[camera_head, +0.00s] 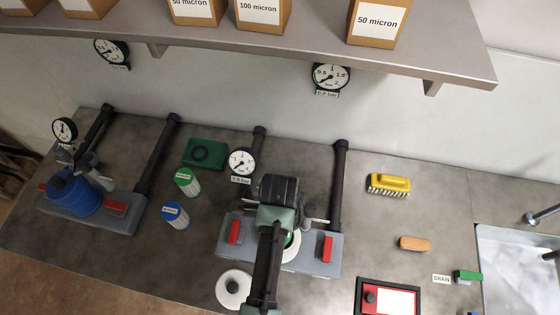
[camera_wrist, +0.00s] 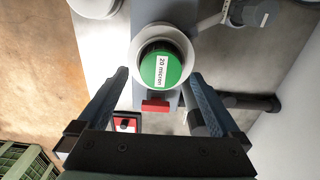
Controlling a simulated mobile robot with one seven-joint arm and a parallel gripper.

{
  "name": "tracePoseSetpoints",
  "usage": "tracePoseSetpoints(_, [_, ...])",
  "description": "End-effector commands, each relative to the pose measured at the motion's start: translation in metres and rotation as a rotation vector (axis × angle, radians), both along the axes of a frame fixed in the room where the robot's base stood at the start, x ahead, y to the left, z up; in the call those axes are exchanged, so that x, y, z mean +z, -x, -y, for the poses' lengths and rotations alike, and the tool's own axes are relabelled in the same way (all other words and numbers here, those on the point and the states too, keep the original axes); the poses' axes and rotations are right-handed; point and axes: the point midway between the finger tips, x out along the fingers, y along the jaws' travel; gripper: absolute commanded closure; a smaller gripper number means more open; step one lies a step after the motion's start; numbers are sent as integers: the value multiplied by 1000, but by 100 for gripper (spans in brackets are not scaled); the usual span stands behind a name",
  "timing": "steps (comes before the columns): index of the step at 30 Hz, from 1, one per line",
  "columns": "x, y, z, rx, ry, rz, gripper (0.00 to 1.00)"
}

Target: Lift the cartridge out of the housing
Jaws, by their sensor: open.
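The cartridge (camera_wrist: 160,70), with a round green top labelled "20 micron", sits inside the open white-rimmed housing (camera_wrist: 140,46) in the wrist view. My gripper (camera_wrist: 160,78) is open and empty, with one finger to each side of the housing in that view. The fingers look apart from the cartridge; their height above it is hard to judge. In the head view my arm covers most of the housing (camera_head: 291,254), and only a green sliver of the cartridge (camera_head: 289,240) shows. The fingers are hard to make out there.
Red clamps (camera_head: 235,232) (camera_head: 327,248) flank the housing. A white lid (camera_head: 234,288) lies in front of it. Green-topped (camera_head: 187,181) and blue-topped (camera_head: 175,215) cartridges stand left. A blue-capped housing (camera_head: 75,195) is far left; a yellow brush (camera_head: 388,184) and sink (camera_head: 515,265) are right.

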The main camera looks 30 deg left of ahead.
Motion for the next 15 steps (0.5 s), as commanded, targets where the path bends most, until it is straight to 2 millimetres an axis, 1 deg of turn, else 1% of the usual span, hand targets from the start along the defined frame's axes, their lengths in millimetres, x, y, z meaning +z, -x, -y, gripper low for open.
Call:
tracePoseSetpoints(4, [-19,1,1,0,1,-3,0])
tracePoseSetpoints(7, [-29,1,1,0,0,-1,0])
tracePoseSetpoints(10, [-33,0,1,0,0,0,0])
tracePoseSetpoints(15, [-34,0,1,0,0,1,0])
